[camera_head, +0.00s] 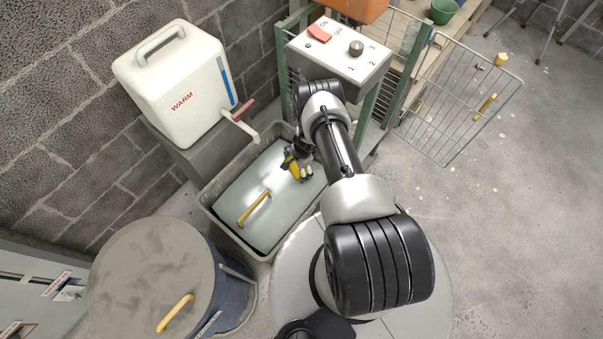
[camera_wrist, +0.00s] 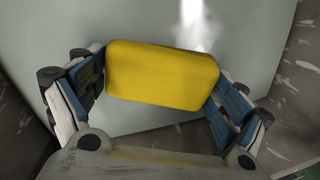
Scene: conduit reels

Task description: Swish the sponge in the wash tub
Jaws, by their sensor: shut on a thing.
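A yellow sponge (camera_wrist: 162,75) is held between the two blue-padded fingers of my gripper (camera_wrist: 160,88) in the wrist view. In the head view my gripper (camera_head: 297,168) is over the right part of the wash tub, and only a little yellow shows at it. The grey wash tub (camera_head: 232,236) stands on the floor below the white container. A pale grey-green flat surface (camera_head: 235,190) with a yellow bar handle (camera_head: 254,208) fills most of the tub's opening.
A white container marked WARM (camera_head: 175,85), with a red-handled tap (camera_head: 240,115), stands behind the tub. A switch box (camera_head: 340,50) sits on a green frame. A round lidded bin (camera_head: 150,275) is at front left. A wire rack door (camera_head: 455,100) hangs open right.

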